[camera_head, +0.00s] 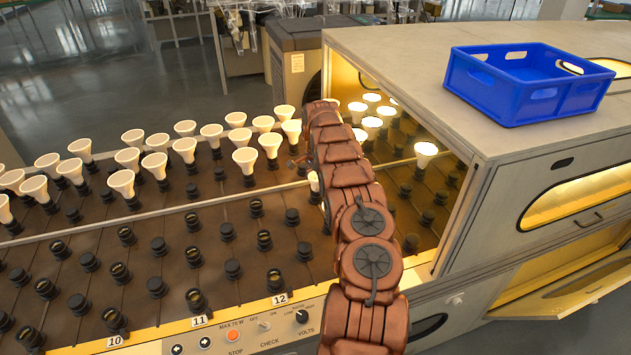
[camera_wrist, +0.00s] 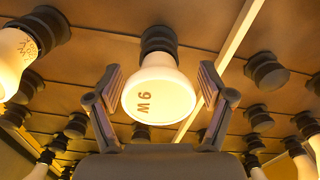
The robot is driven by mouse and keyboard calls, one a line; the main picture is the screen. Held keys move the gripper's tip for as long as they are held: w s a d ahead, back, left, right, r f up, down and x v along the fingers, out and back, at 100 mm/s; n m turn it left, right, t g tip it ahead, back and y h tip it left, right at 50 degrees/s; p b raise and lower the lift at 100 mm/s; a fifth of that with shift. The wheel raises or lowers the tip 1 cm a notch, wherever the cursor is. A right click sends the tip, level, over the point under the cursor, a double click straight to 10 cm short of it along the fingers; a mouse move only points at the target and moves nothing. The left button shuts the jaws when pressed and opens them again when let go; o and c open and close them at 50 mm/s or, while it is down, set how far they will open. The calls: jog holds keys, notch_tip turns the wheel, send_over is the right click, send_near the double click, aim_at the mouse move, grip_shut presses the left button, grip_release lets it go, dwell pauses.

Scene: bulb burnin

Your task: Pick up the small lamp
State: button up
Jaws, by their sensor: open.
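In the wrist view a white lamp (camera_wrist: 158,101) marked "9 W" sits in a dark socket, its round face towards the camera. My gripper (camera_wrist: 161,78) is open, with one finger on each side of this lamp. A gap shows between the lamp and each finger. In the head view my arm reaches over the board to the rows of white lamps (camera_head: 244,157) and hides most of the gripper and the lamp at it. I cannot tell from size alone which lamp is the small one.
Other lamps stand close by, one at the left of the wrist view (camera_wrist: 14,50). Empty sockets (camera_head: 233,268) fill the near board. A cabinet (camera_head: 405,55) with lit lamps inside stands to the right, a blue crate (camera_head: 540,105) on its top.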

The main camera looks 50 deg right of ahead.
jog(key=shift+c, duration=0.3)
jog(key=c, duration=1.1)
